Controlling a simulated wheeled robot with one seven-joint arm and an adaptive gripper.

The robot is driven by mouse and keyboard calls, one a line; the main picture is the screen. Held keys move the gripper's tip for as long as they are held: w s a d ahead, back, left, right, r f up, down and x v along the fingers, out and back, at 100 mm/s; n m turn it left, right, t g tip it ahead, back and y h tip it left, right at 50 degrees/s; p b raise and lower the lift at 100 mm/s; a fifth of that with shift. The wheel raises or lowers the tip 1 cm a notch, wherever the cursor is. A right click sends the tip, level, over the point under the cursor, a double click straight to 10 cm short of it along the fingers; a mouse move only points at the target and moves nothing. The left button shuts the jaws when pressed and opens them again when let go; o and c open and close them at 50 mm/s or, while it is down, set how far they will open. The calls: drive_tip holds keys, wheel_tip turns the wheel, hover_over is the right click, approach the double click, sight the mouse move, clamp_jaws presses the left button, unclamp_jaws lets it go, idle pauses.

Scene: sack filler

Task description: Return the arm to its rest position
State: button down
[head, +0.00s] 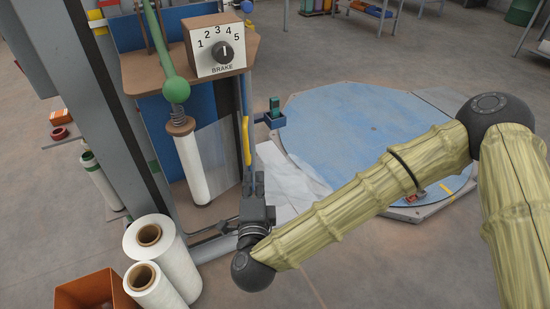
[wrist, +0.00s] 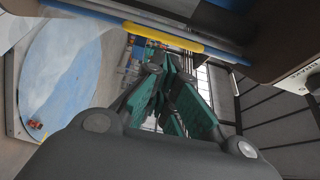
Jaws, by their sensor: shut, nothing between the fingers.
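My arm, with bamboo-patterned links (head: 350,205), reaches from the right across the head view to a dark joint at lower centre. My gripper (wrist: 158,62) has teal fingers, closed together and empty in the wrist view. In the head view, the dark wrist (head: 257,212) rises from that joint beside the machine column, below the brake box; the fingertips are hard to make out there. In the wrist view a yellow and blue bar (wrist: 165,38) crosses beyond the fingers. I cannot tell how near it is.
The brake box (head: 215,46) with its dial sits on a brown shelf, beside a green ball knob (head: 176,90). A film roll (head: 188,160) hangs below. White rolls (head: 170,252) and an orange bin (head: 92,290) stand lower left. A round blue turntable (head: 350,125) lies behind my arm.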

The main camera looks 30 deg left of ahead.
drive_tip(key=s+d+f+n+g+h+p, duration=0.2)
drive_tip(key=d+f+n+g, duration=0.25)
drive_tip(key=d+f, duration=0.8)
drive_tip(key=s+d+f+n+g+h+p, duration=0.1)
drive_tip(key=s+d+f+n+g+p, duration=0.25)
drive_tip(key=d+f, duration=0.85)
drive_tip(key=s+d+f+n+g+h, duration=0.1)
drive_tip(key=s+d, duration=0.3)
drive_tip(key=d, duration=0.5)
drive_tip(key=s+d+f+n+g+h, duration=0.1)
drive_tip(key=s+d+f+g+h, duration=0.1)
drive_tip(key=d, duration=0.7)
drive_tip(key=s+d+f+n+g+h, duration=0.1)
drive_tip(key=s+d+f+g+h, duration=0.1)
drive_tip(key=s+d, duration=0.4)
drive_tip(key=d+g+h, duration=0.1)
drive_tip(key=d+g, duration=0.1)
drive_tip(key=d, duration=0.1)
drive_tip(key=shift+s+d+f, duration=0.25)
drive_tip(key=shift+s+d, duration=0.05)
drive_tip(key=shift+s, duration=0.05)
